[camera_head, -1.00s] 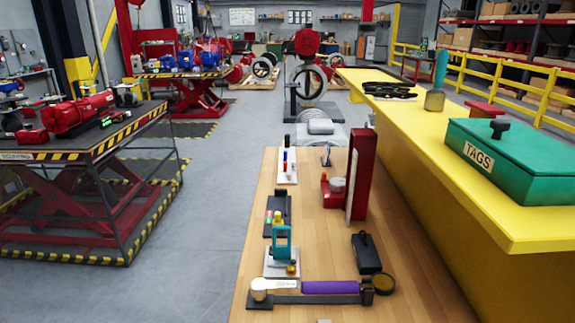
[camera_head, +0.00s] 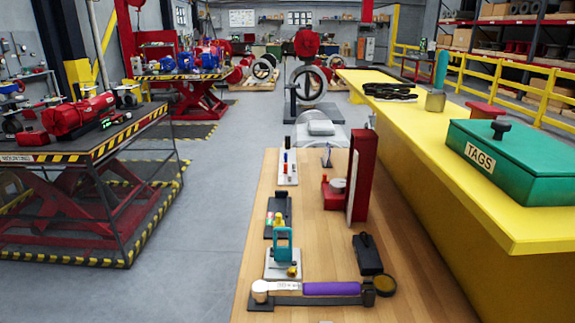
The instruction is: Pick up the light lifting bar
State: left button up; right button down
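No thing in view can be told for certain as the light lifting bar. A long tool with a purple grip (camera_head: 331,288) and a silver head lies crosswise near the front of the wooden table, on a dark holder (camera_head: 318,300). Whether this is the bar I cannot tell. Neither of my grippers is in view, and nothing is seen touching the tool.
The wooden table (camera_head: 415,298) also carries a teal padlock-shaped item (camera_head: 282,244), a black box (camera_head: 367,255) and a red upright block (camera_head: 361,186). A yellow bench (camera_head: 430,160) with a green TAGS box (camera_head: 520,160) stands right. Grey floor (camera_head: 205,220) is open left.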

aim_at(288, 158)
jog(key=i+j+z, duration=0.15)
jog(key=j, duration=0.4)
jog(key=i+j+z, duration=0.15)
jog(key=j, duration=0.45)
jog(key=j+z, duration=0.15)
jog(key=j, duration=0.4)
